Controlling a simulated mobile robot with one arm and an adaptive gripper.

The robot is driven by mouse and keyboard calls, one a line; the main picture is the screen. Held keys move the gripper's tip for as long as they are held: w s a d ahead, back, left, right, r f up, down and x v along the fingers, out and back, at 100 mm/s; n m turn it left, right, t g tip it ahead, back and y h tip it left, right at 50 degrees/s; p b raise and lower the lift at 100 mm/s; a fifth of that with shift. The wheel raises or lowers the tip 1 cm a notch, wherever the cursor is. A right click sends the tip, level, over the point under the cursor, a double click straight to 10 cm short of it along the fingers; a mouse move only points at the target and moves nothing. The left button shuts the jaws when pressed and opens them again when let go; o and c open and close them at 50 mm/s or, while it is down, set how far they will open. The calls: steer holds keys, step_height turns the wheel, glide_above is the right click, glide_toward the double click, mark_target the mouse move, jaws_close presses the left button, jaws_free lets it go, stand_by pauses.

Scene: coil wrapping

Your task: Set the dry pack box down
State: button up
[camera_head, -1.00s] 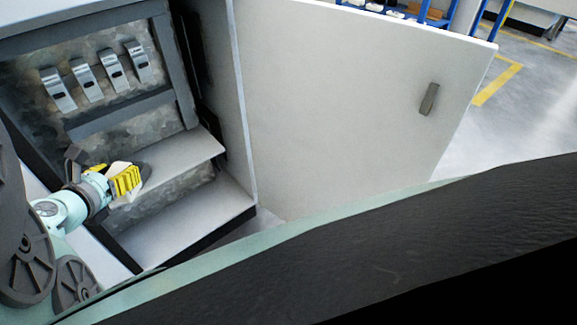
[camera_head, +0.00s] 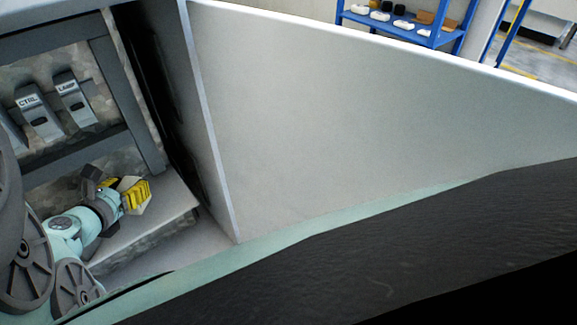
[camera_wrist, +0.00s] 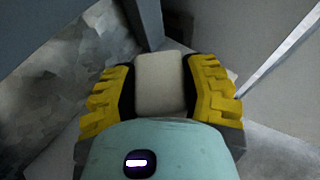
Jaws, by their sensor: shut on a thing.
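The dry pack box is a small off-white block. In the wrist view the box (camera_wrist: 160,84) sits between the two yellow ribbed finger pads of my gripper (camera_wrist: 162,95), which is shut on it. In the head view my gripper (camera_head: 134,194) is at lower left, just inside the open cabinet, above the cabinet's pale shelf (camera_head: 165,213). A pale bit of the box shows beside the yellow pad there. Most of the box is hidden by the fingers, and I cannot tell whether it touches the shelf.
The cabinet's back panel carries grey switches labelled CTRL (camera_head: 38,112) and LAMP (camera_head: 74,98) above a grey rail. The large white door (camera_head: 330,110) stands open to the right. A blue rack (camera_head: 400,28) with small items stands far behind. The shelf's right part is clear.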

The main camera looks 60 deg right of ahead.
steer(key=shift+w+f+b, duration=0.1)
steer(key=shift+f+b, duration=0.55)
steer(key=shift+f, duration=1.05)
steer(key=shift+w, duration=0.1)
steer(key=shift+f, duration=0.15)
steer(key=o, duration=1.2)
